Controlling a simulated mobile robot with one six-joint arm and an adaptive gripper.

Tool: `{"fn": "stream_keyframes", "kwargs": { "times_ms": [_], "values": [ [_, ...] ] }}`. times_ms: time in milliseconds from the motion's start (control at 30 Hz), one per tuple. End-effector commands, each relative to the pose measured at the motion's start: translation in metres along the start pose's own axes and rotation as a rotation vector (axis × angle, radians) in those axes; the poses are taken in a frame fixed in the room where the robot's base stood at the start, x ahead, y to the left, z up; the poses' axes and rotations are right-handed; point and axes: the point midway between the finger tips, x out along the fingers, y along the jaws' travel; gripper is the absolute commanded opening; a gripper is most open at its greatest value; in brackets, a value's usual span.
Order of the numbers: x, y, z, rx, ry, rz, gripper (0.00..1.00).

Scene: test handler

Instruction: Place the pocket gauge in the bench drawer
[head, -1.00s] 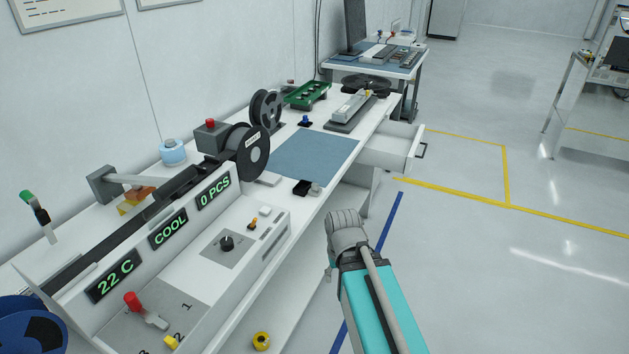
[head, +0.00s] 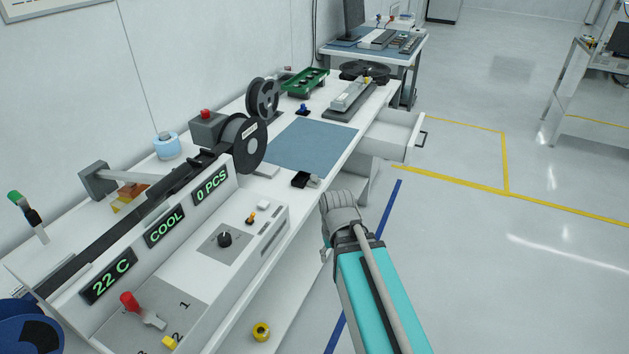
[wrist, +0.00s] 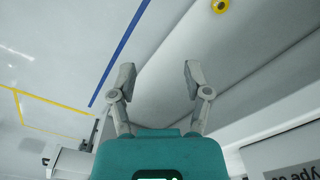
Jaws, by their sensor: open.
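The bench drawer (head: 392,149) is pulled out from the far part of the white bench, with its dark handle facing right in the head view. A small black item with a grey part (head: 302,181) lies on the bench near its front edge; it may be the pocket gauge, but it is too small to be sure. My gripper (wrist: 159,72) is open, with nothing between its fingers in the wrist view. In the head view my arm's end is in front of the bench edge, nearer the camera than the drawer, and the fingers are hard to make out.
A machine with displays (head: 165,228) fills the near left of the bench. A blue mat (head: 312,144), dark reels (head: 246,143), a green tray (head: 305,82) and a grey device (head: 350,96) lie beyond. A yellow ring (head: 261,332) sits low by the bench.

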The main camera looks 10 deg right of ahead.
Motion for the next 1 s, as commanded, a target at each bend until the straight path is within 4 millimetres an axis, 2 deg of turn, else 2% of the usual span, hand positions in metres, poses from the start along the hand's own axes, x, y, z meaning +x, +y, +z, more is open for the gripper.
{"fn": "stream_keyframes", "kwargs": {
  "times_ms": [267, 800, 1000],
  "values": [
    [-0.045, -0.002, -0.058, -0.155, 0.0, 0.0, 0.63],
    [-0.149, 0.001, -0.207, -0.63, 0.0, 0.001, 0.63],
    [-0.18, 0.002, -0.254, -0.787, 0.0, 0.001, 0.63]
  ]
}}
